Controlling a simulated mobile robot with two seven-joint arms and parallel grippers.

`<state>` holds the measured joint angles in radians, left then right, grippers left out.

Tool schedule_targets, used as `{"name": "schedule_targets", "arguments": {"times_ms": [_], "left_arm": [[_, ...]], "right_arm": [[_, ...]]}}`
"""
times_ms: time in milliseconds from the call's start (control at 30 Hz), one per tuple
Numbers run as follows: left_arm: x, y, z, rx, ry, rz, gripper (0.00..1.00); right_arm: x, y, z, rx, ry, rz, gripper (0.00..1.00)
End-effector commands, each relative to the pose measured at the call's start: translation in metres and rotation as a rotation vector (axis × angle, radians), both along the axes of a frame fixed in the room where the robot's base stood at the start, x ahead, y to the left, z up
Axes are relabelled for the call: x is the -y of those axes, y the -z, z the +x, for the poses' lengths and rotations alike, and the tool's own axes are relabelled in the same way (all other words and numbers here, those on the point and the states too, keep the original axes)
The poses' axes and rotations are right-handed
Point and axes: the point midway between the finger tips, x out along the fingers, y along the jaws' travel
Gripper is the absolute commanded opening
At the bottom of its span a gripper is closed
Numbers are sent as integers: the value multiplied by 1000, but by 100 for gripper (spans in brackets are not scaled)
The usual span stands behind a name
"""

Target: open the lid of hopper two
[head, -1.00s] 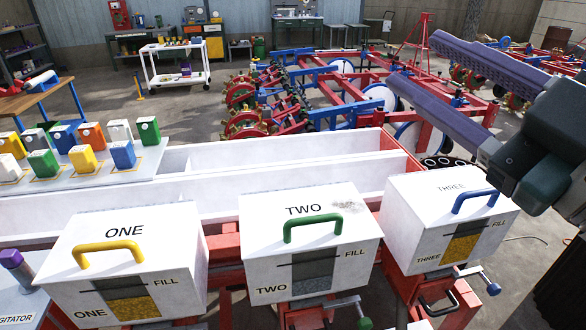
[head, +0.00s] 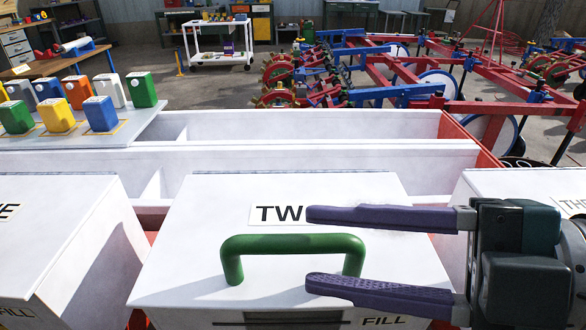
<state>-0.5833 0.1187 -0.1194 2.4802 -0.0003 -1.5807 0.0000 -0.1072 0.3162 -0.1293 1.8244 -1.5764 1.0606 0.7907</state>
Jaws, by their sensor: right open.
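Hopper two (head: 175,262) is a white box with a TWO label, and its lid (head: 330,187) is shut. A green arched handle (head: 290,243) stands on the lid. My right gripper (head: 312,248) comes in from the right with its purple fingers open. In the picture, one finger lies above the handle's bar and the other below it, around the handle's right half. The upper finger covers part of the TWO label. I cannot tell whether the fingers touch the handle. My left gripper is not in view.
Hopper one (head: 75,235) stands close on the left, and hopper three (head: 500,184) on the right, partly behind my gripper. Long white troughs (head: 300,158) run behind the hoppers. Several coloured containers stand on a grey panel (head: 150,132) at the left. Red and blue machine frames fill the back right.

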Motion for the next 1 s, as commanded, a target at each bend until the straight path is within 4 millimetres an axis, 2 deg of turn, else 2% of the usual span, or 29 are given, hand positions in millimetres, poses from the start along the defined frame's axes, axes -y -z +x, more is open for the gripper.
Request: {"name": "schedule_targets", "arguments": {"times_ms": [100,233,600,1000], "left_arm": [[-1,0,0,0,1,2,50],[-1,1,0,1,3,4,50],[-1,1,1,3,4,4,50],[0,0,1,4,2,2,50]], "right_arm": [[-19,3,7,0,-1,4,50],[-32,7,12,0,0,2,50],[-38,9,14,1,1,0,48],[-38,9,14,1,0,0,4]]}}
